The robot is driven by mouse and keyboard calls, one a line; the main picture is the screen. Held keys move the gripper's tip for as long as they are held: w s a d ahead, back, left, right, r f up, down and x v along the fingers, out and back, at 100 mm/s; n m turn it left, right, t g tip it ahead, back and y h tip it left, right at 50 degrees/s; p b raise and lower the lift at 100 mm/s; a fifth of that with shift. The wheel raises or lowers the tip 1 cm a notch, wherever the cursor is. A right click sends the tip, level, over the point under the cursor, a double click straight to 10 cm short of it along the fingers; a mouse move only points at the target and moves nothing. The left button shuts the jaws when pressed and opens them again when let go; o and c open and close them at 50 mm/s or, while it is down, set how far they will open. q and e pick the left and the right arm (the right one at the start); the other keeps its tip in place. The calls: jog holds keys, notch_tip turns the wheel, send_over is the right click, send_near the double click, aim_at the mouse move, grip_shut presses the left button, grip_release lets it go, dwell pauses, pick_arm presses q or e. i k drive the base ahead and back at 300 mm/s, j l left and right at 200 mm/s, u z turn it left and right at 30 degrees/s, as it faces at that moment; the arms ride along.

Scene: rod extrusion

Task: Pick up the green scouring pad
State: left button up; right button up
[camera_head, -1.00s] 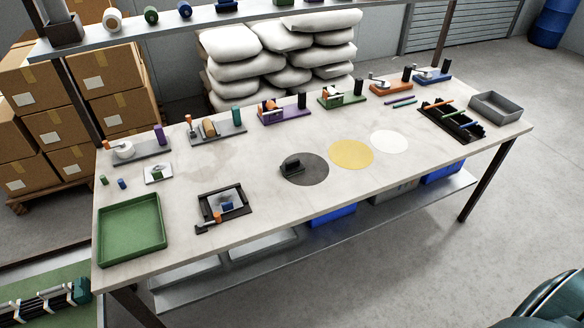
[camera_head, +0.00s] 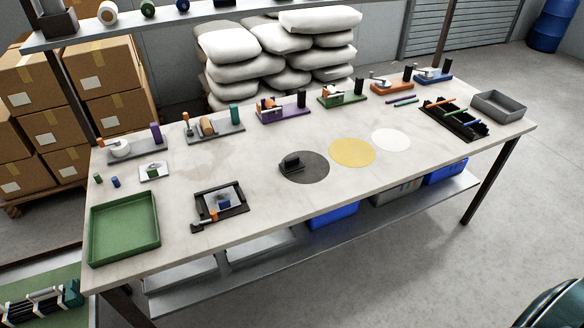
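A small dark green block sits on a white card (camera_head: 145,177) on the left part of the table, behind the green tray. It may be the green scouring pad (camera_head: 155,168), but it is too small to tell. Small green (camera_head: 98,178) and blue (camera_head: 115,182) cylinders stand to its left. Neither of my grippers is in view.
The worktable (camera_head: 255,210) holds a green tray (camera_head: 92,252), a black frame fixture (camera_head: 243,208), dark, yellow and white discs, a grey bin (camera_head: 497,106) and a black rod rack (camera_head: 455,120). Several coloured fixtures line the back edge. The table's front middle is mostly clear.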

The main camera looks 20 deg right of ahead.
aim_at(293, 165)
jog(key=i+l+u, duration=0.1)
jog(key=l+u, duration=0.2)
jog(key=l, duration=0.75)
jog(key=l+u, duration=0.3)
jog(key=l, duration=0.7)
